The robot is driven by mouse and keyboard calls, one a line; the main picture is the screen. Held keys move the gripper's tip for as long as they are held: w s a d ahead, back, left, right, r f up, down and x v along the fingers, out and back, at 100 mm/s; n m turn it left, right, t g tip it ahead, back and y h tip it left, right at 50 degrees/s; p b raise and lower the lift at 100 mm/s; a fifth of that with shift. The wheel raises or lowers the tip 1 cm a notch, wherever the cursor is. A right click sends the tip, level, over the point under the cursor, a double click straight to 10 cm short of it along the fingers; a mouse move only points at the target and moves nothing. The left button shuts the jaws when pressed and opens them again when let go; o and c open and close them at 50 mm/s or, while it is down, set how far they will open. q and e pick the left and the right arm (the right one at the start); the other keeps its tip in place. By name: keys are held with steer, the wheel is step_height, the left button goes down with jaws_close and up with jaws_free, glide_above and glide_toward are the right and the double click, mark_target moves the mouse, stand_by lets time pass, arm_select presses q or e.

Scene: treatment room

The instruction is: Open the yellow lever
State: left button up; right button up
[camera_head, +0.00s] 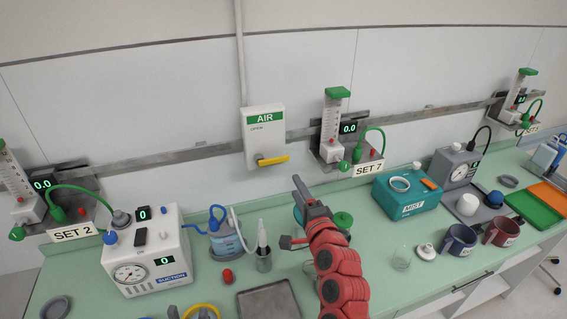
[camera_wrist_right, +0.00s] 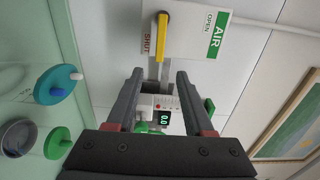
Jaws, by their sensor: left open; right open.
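The yellow lever (camera_head: 273,160) sits at the bottom of the white AIR box (camera_head: 264,140) on the wall. It lies roughly horizontal in the head view, pointing right. In the right wrist view the lever (camera_wrist_right: 162,36) lies beside the red SHUT label, with OPEN printed under the green AIR sign. My right gripper (camera_head: 292,211) is open and empty, below and a little right of the box in the head view. In the right wrist view its fingertips (camera_wrist_right: 160,74) are apart, with the lever beyond them and not between them. My left gripper is not in view.
The SET 7 flowmeter (camera_head: 337,127) hangs on the wall rail right of the box. On the green counter stand the suction unit (camera_head: 148,255), a blue-lidded jar (camera_head: 226,240), a metal tray (camera_head: 268,301) and the teal MIST box (camera_head: 407,198). The wall around the lever is clear.

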mark_target(282, 161)
steer(key=x, duration=1.2)
steer(key=shift+f, duration=0.1)
jaws_close()
stand_by(1.0)
